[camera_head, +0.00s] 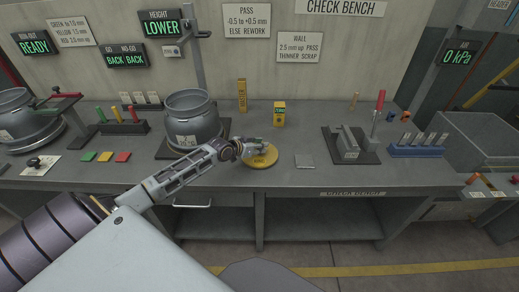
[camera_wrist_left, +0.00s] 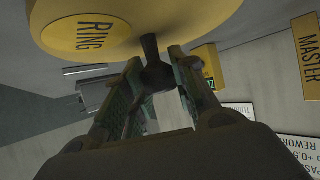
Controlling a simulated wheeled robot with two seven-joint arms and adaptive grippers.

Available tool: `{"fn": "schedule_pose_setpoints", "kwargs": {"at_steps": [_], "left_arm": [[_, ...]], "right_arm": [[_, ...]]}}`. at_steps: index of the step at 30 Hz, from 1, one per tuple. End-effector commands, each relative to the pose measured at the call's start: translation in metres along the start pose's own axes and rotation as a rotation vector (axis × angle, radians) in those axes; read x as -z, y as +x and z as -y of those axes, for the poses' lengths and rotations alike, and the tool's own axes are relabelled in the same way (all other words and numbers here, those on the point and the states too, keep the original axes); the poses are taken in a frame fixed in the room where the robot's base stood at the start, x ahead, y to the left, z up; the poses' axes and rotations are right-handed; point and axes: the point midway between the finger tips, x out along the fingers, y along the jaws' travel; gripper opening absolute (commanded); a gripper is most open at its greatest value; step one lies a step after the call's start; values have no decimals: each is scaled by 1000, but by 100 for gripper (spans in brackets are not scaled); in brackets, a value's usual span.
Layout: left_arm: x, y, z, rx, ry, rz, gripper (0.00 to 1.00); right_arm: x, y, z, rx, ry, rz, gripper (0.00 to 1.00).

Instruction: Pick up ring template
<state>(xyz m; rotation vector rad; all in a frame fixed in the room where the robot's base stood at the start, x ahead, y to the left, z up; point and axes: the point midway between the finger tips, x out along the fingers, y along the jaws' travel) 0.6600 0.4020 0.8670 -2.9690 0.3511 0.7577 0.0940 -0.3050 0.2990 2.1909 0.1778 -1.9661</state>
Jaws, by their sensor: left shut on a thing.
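The ring template (camera_head: 264,160) is a round yellow disc over the front middle of the bench. In the left wrist view its yellow face (camera_wrist_left: 150,18) fills the top, with an oval label reading RING and a dark handle (camera_wrist_left: 152,50). My left gripper (camera_head: 250,147) is at the disc's left and upper side. In the wrist view its two fingers (camera_wrist_left: 157,82) are closed around the dark handle. Whether the disc touches the bench top is hard to tell. My right gripper is not in view.
A large grey cylinder pot (camera_head: 193,118) stands left of my gripper. A yellow MASTER block (camera_head: 242,95) and a yellow box (camera_head: 279,114) stand behind the disc. A flat grey plate (camera_head: 304,161) and a grey fixture (camera_head: 350,145) are to the right. Bench space between them is clear.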

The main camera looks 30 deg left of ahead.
Motion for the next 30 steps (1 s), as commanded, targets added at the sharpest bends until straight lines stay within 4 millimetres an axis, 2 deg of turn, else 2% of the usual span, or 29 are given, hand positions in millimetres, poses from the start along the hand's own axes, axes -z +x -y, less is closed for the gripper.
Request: {"fn": "schedule_pose_setpoints", "kwargs": {"at_steps": [7, 16, 22, 30], "left_arm": [[30, -16, 0, 1, 3, -3, 0], [67, -36, 0, 1, 3, -3, 0], [78, -42, 0, 0, 1, -1, 0], [80, -43, 0, 0, 0, -2, 0]], "right_arm": [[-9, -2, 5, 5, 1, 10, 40], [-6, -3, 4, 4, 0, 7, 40], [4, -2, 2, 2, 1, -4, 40], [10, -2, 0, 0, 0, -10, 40]]}}
